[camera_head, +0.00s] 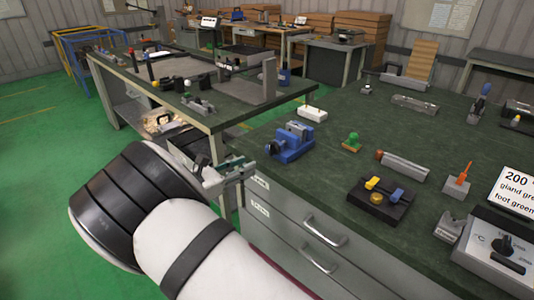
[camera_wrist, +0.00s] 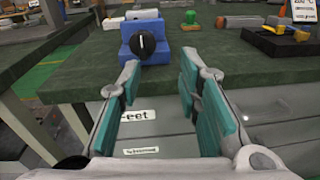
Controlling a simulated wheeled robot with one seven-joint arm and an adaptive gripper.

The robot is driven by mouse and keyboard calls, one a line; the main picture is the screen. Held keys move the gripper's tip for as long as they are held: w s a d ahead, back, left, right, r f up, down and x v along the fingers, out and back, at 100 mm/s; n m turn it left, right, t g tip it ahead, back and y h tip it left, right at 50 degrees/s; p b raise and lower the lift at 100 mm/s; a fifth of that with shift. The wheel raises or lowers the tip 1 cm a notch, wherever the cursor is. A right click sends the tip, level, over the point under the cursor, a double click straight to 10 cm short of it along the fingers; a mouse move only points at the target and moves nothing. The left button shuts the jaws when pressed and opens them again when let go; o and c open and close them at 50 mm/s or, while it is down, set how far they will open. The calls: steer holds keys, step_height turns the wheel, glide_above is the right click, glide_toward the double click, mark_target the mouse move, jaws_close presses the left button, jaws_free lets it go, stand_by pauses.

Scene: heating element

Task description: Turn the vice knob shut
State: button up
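The blue vice (camera_head: 290,141) stands near the left corner of the green-topped workbench. In the wrist view the vice (camera_wrist: 135,30) faces me, and its round black knob (camera_wrist: 145,44) with a white mark shows on the front. My gripper (camera_head: 240,168) is just off the bench's left edge, in front of the vice and apart from it. In the wrist view my gripper (camera_wrist: 160,82) has its two teal-padded fingers spread wide with nothing between them. The knob lies beyond the fingertips, left of the middle of the gap.
The bench top (camera_head: 330,185) carries a green-knobbed item (camera_head: 352,142), a white block (camera_head: 312,113), a black block with yellow and blue pieces (camera_head: 380,200), and a temperature box (camera_head: 498,250). Drawers with handles (camera_head: 325,231) are below. Another bench (camera_head: 240,113) stands behind left.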

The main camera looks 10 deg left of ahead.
mark_target(269, 150)
steer(key=shift+n+t+y, duration=0.3)
steer(key=shift+n+t, duration=0.4)
steer(key=x, duration=0.4)
steer(key=a+f+x, duration=0.1)
steer(key=x, duration=0.2)
steer(key=w+x, duration=0.1)
steer(key=x, duration=0.3)
steer(key=shift+w+a+f, duration=0.1)
steer(key=shift+w+f, duration=0.25)
steer(key=shift+w, duration=0.05)
jaws_close()
